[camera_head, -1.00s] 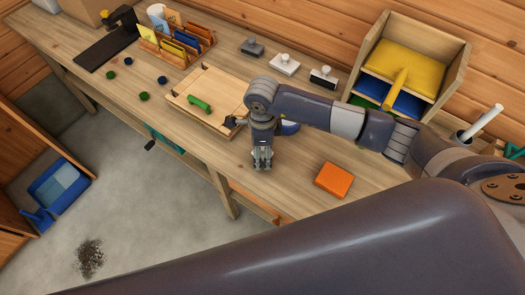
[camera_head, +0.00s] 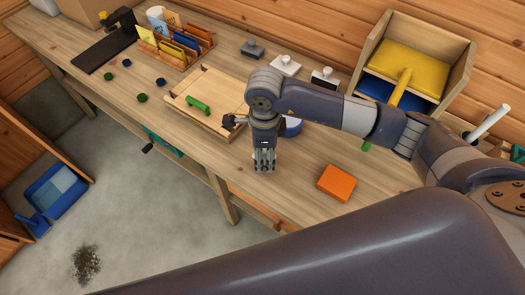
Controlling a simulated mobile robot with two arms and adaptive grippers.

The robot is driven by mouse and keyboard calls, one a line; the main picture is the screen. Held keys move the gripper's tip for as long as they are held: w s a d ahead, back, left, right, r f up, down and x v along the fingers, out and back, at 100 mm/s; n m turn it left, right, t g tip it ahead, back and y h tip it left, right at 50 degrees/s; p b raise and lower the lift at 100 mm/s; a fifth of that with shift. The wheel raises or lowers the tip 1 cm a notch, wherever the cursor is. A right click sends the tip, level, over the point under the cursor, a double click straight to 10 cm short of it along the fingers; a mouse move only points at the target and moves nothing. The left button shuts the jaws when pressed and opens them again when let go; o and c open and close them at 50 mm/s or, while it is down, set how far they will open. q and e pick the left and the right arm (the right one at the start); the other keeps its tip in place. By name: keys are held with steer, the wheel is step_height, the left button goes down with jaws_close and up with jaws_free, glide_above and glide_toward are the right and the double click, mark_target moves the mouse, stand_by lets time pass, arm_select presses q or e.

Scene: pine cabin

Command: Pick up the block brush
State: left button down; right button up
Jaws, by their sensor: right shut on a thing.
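My right gripper (camera_head: 264,166) points down over the front part of the workbench (camera_head: 300,172). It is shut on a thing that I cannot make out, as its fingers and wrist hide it. I cannot clearly pick out the block brush anywhere in this view. A round blue-and-white thing (camera_head: 293,127) shows partly behind the right wrist. My left gripper is not in view.
Left of the gripper lies a wooden board (camera_head: 178,103) with a green piece (camera_head: 198,104) on it. An orange block (camera_head: 337,183) lies to the right. A wooden bin (camera_head: 447,82) holds yellow and blue things. Several stamps stand at the back.

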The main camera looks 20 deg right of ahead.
steer(key=s+a+r+b, duration=0.1)
steer(key=s+b, duration=0.2)
steer(key=s, duration=1)
steer(key=shift+s+a+r+b, duration=0.2)
steer(key=shift+s+a+b, duration=0.15)
steer(key=shift+b, duration=0.05)
